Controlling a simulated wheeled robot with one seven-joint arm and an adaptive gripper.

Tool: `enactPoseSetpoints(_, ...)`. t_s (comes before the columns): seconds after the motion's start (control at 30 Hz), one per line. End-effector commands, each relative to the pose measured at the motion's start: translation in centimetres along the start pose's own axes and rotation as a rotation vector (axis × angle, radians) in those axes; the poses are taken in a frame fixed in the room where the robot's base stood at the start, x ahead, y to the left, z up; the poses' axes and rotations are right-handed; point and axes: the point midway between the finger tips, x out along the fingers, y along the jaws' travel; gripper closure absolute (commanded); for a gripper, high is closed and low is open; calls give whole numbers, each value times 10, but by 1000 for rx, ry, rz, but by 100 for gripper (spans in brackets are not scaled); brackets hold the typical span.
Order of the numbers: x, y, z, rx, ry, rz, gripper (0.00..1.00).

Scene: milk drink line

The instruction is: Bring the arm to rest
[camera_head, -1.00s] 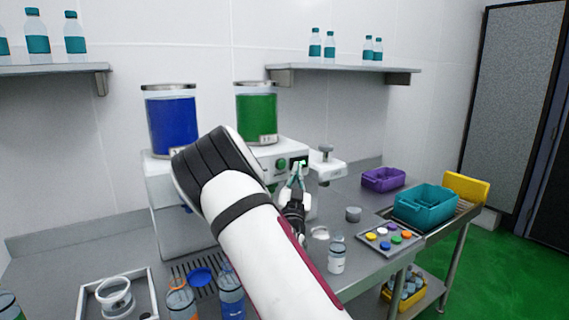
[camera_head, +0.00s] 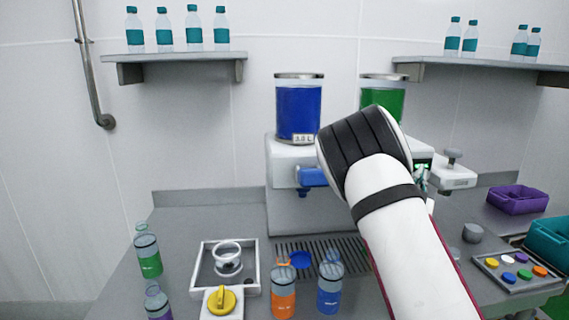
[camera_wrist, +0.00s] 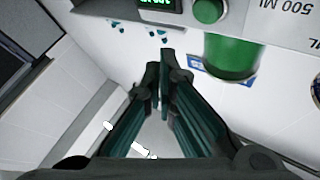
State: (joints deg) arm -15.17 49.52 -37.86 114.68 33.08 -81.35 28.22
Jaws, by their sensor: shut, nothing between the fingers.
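My gripper (camera_wrist: 160,80) is shut and empty; its two dark green fingers meet at the tips in the wrist view. In the head view my white arm reaches up and across the right half, and only a small part of the gripper (camera_head: 422,178) shows beyond it, close to the dispensing machine (camera_head: 295,222). The wrist view shows the machine's green button (camera_wrist: 208,11) and a green display (camera_wrist: 160,5) just past the fingertips. Whether the fingers touch the machine cannot be told.
Blue (camera_head: 299,108) and green (camera_head: 382,98) tanks top the machine. An orange bottle (camera_head: 283,296), blue bottle (camera_head: 329,292) and green bottle (camera_head: 148,256) stand in front and left. A framed tray (camera_head: 205,278), yellow knob (camera_head: 221,300), cap tray (camera_head: 545,283) and purple bin (camera_head: 517,200) surround the workspace.

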Motion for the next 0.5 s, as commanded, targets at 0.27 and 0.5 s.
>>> enactPoseSetpoints(0.27,-8,0,-8,127,-356,125,100)
enactPoseSetpoints(0.5,-54,-32,-29,193,-699,88,100)
